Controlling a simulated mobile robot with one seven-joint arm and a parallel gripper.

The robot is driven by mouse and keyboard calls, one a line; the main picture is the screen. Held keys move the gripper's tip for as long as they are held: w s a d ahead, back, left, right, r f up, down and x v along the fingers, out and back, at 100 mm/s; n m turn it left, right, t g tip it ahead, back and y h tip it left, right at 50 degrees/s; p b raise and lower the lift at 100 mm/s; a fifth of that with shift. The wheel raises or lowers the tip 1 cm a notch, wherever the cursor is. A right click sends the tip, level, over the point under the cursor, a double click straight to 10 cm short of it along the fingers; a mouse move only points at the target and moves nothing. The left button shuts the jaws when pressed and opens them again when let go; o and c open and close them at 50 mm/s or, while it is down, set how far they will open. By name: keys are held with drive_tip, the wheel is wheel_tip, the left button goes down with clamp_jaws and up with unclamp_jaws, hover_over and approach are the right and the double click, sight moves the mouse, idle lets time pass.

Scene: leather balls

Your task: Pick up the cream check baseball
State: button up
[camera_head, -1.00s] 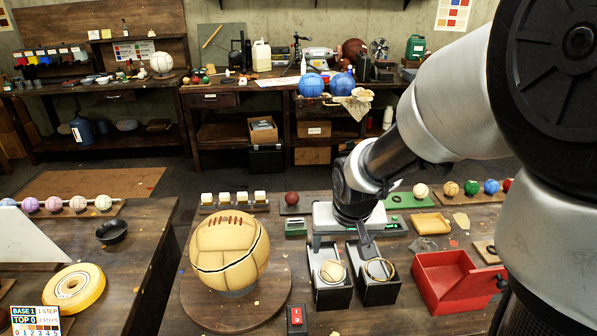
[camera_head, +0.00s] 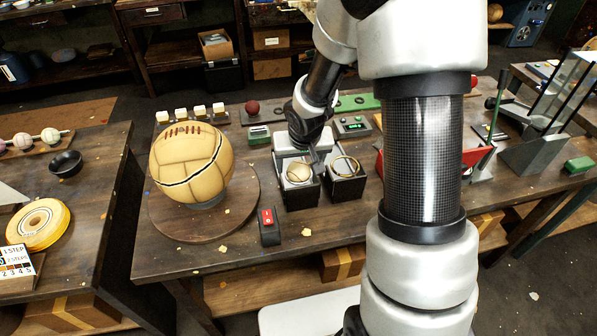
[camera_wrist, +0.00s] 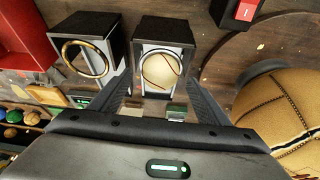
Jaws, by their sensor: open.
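A cream baseball (camera_head: 299,172) with dark seams sits in the left of two black box-shaped holders (camera_head: 300,195). In the wrist view the baseball (camera_wrist: 161,70) lies ahead, between the two finger lines. My gripper (camera_wrist: 160,80) is open, with one finger on each side of the ball's holder in the picture. I cannot tell whether a finger touches anything. In the head view my gripper (camera_head: 317,160) is close above the holder, partly hidden by its own wrist.
The right holder bears a brass ring (camera_head: 345,166). A large tan ball (camera_head: 190,165) stands on a round board to the left. A red switch box (camera_head: 268,226) is in front. A red tray (camera_wrist: 22,35) lies beyond the ring holder. The front table edge is mostly clear.

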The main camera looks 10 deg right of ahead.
drive_tip(key=shift+w+f, duration=0.15)
drive_tip(key=shift+f, duration=0.35)
drive_tip(key=shift+r, duration=0.1)
drive_tip(key=c, duration=1.3)
